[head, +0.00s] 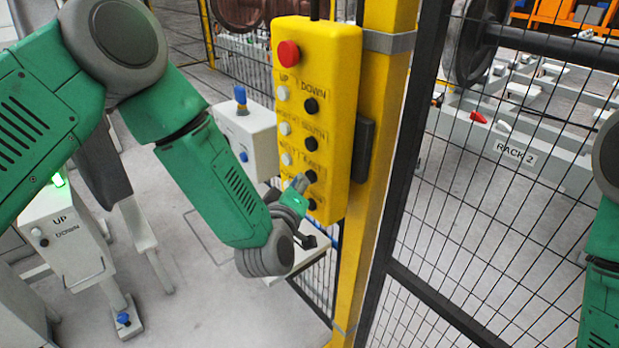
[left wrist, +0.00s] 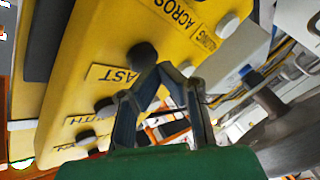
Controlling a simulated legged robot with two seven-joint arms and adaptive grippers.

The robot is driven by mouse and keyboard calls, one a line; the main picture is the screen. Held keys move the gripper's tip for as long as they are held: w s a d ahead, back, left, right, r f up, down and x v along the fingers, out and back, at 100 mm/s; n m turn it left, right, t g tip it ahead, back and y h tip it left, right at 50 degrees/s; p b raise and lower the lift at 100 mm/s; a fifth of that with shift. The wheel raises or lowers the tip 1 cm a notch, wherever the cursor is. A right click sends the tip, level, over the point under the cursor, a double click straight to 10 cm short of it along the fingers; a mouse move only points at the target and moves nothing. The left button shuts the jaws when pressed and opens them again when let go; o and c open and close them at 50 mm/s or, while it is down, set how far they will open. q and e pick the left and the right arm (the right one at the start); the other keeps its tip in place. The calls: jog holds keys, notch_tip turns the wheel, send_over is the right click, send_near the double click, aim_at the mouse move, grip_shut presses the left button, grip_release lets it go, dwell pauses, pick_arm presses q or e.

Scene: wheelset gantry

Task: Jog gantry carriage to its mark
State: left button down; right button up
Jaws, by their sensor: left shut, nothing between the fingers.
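The yellow control pendant (head: 315,120) hangs on a yellow post, with a red button (head: 288,53) at the top and white and black button columns below. Labels UP and DOWN are readable. My left gripper (head: 299,183) is shut and empty, its tip at the pendant's lower buttons. In the left wrist view the shut fingers (left wrist: 162,70) point at the yellow face, beside a black button (left wrist: 143,56) and a label ending in AST. I cannot tell whether they touch it. The gantry carriage and its mark are not identifiable. My right gripper is out of view.
A black mesh fence (head: 480,220) stands right of the yellow post (head: 376,140); RACK 2 (head: 516,152) lies behind it. A grey box (head: 247,140) with a blue knob stands behind the pendant. A white UP/DOWN box (head: 65,235) with a green light is at left.

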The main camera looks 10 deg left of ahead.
pick_arm(q)
jog(key=shift+w+d, duration=0.25)
jog(key=shift+w, duration=0.1)
dwell(2.5)
jog(key=shift+s+a, duration=0.1)
dwell(0.7)
jog(key=shift+s+a, duration=0.4)
jog(key=shift+s, duration=0.2)
jog(key=shift+s+a+p, duration=0.2)
jog(key=shift+s+a, duration=0.6)
jog(key=shift+s, duration=0.2)
jog(key=shift+s+a+p, duration=0.15)
jog(key=shift+s+a, duration=0.65)
jog(key=shift+s, duration=0.2)
jog(key=shift+d, duration=0.1)
